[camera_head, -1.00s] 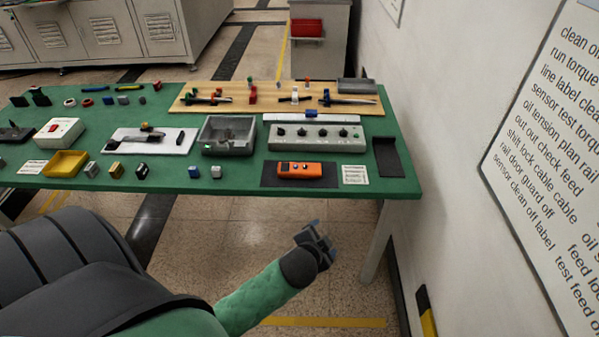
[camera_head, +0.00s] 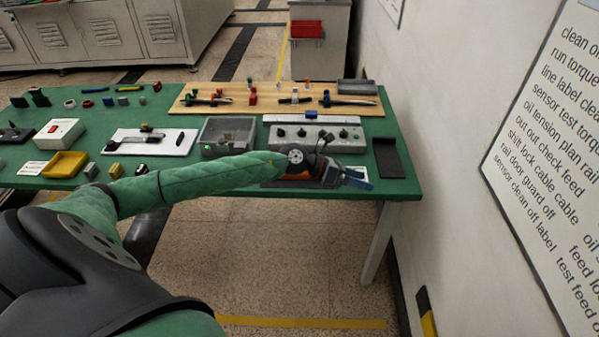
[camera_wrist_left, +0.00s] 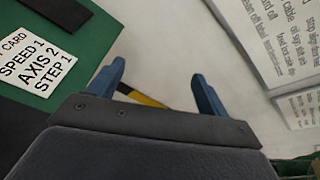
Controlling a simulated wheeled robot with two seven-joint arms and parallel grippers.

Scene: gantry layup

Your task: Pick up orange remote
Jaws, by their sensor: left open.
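The orange remote (camera_head: 298,176) lies on a dark mat (camera_head: 270,183) near the front right edge of the green table. My left forearm and gripper cover most of it in the head view, leaving only slivers of orange. My left gripper (camera_head: 360,181) is over the table's front right part, its blue fingers pointing right, past the remote. In the left wrist view the two blue fingers (camera_wrist_left: 158,90) are apart with nothing between them. The remote does not show in that view. My right gripper is not in view.
A printed card (camera_wrist_left: 35,62) lies on the green table (camera_wrist_left: 78,75) left of the fingers. A grey box with knobs (camera_head: 345,134) stands behind the remote, with a black tray (camera_head: 388,158) to its right. The wall sign (camera_head: 555,130) is further right.

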